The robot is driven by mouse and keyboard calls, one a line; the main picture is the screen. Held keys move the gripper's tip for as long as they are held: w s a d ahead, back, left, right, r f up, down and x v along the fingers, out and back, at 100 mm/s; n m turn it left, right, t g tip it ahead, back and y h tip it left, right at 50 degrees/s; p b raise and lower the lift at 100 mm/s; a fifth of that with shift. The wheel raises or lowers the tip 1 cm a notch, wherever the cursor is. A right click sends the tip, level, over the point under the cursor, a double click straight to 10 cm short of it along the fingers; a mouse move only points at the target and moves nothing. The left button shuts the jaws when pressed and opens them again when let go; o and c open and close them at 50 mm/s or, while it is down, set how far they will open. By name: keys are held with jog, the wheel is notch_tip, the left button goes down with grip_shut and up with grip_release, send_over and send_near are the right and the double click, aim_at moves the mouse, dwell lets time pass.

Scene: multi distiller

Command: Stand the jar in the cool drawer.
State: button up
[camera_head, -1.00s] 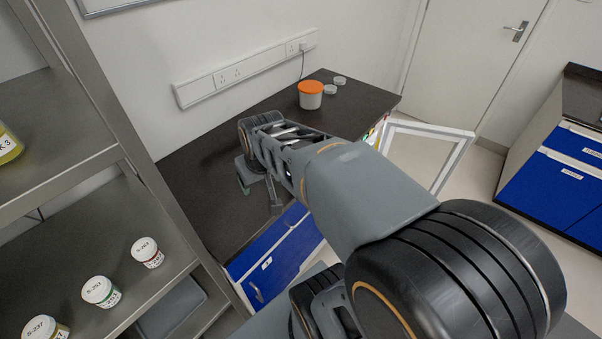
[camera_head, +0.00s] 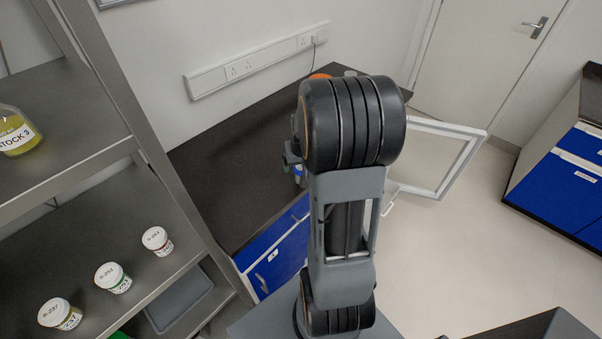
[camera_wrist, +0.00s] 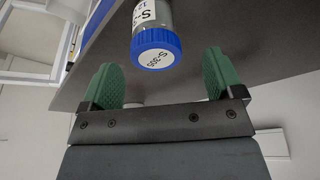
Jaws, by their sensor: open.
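A clear jar with a blue lid and a white label (camera_wrist: 155,42) shows in the wrist view at the bench edge. It lies beyond and roughly between the fingertips of my gripper (camera_wrist: 163,70), apart from both green fingers. My gripper is open and empty. In the head view my arm hides most of the gripper; a small blue and white item (camera_head: 298,173) beside it is probably the jar. An open white-framed glass door (camera_head: 447,160) stands at the bench's right end. A pale drawer-like edge (camera_head: 391,200) shows near it, mostly hidden, and I cannot tell its contents.
The dark bench top (camera_head: 225,160) is clear on the left. Blue cupboard fronts (camera_head: 275,250) are below it. A steel shelf (camera_head: 100,225) with several small jars stands at the left. Open floor (camera_head: 460,260) lies to the right.

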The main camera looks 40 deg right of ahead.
aim_at(301, 166)
jog(key=shift+d+p+x, duration=0.1)
jog(key=shift+p+x, duration=0.15)
jog(key=shift+x, duration=1.05)
jog(key=shift+d+p+x, duration=0.15)
jog(key=shift+p+x, duration=0.05)
jog(key=shift+x, duration=1.15)
jog(key=shift+c, duration=0.5)
jog(key=shift+r, duration=0.1)
jog(key=c, duration=1)
jog(key=shift+r, duration=0.1)
jog(key=shift+c, duration=0.2)
